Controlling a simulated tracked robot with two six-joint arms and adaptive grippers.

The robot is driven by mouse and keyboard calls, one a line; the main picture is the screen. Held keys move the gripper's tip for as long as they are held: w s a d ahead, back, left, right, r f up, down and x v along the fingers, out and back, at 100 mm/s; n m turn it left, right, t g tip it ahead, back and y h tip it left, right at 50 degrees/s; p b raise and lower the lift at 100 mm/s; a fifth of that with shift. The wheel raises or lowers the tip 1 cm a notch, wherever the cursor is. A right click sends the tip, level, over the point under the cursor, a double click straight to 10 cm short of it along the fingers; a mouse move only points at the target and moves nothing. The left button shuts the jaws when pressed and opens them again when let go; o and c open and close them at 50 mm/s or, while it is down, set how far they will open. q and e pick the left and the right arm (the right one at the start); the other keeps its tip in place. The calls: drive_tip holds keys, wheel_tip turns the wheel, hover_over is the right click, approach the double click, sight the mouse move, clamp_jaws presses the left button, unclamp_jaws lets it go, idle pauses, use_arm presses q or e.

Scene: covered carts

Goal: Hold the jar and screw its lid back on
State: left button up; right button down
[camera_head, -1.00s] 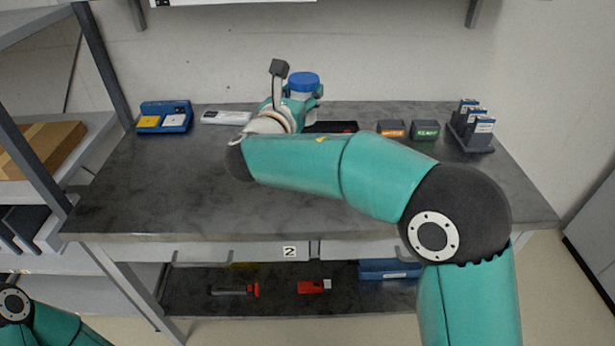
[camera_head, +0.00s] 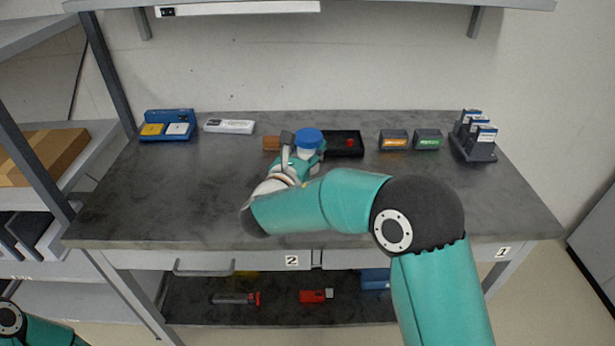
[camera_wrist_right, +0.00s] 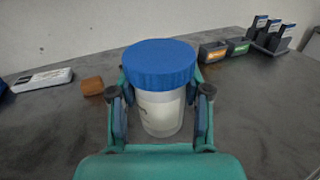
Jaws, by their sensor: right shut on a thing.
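The jar (camera_wrist_right: 160,115) is whitish and see-through, with a ribbed blue lid (camera_wrist_right: 160,63) sitting level on its top. I cannot tell whether the lid is screwed tight. In the head view the blue lid (camera_head: 308,137) shows over the middle of the workbench. My right gripper (camera_head: 303,156) is shut around the jar's sides below the lid, and its two fingers (camera_wrist_right: 160,98) flank the jar in the right wrist view. The jar is upright; I cannot tell whether its base touches the bench. My left gripper is out of view.
The workbench (camera_head: 150,210) is clear in front and at left. Along its back are a blue holder (camera_head: 167,126), a white device (camera_head: 229,126), a brown block (camera_head: 271,143), a black tray (camera_head: 345,144), two small bins (camera_head: 410,139) and a dark rack (camera_head: 473,137).

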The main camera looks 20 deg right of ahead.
wheel_tip(320, 180, down, 4)
drive_tip(key=shift+f, duration=0.2)
wheel_tip(320, 180, down, 4)
drive_tip(key=shift+f+p, duration=0.15)
drive_tip(key=shift+p, duration=0.15)
drive_tip(key=shift+f, duration=0.1)
idle(0.3)
drive_tip(key=c, duration=0.5)
unclamp_jaws()
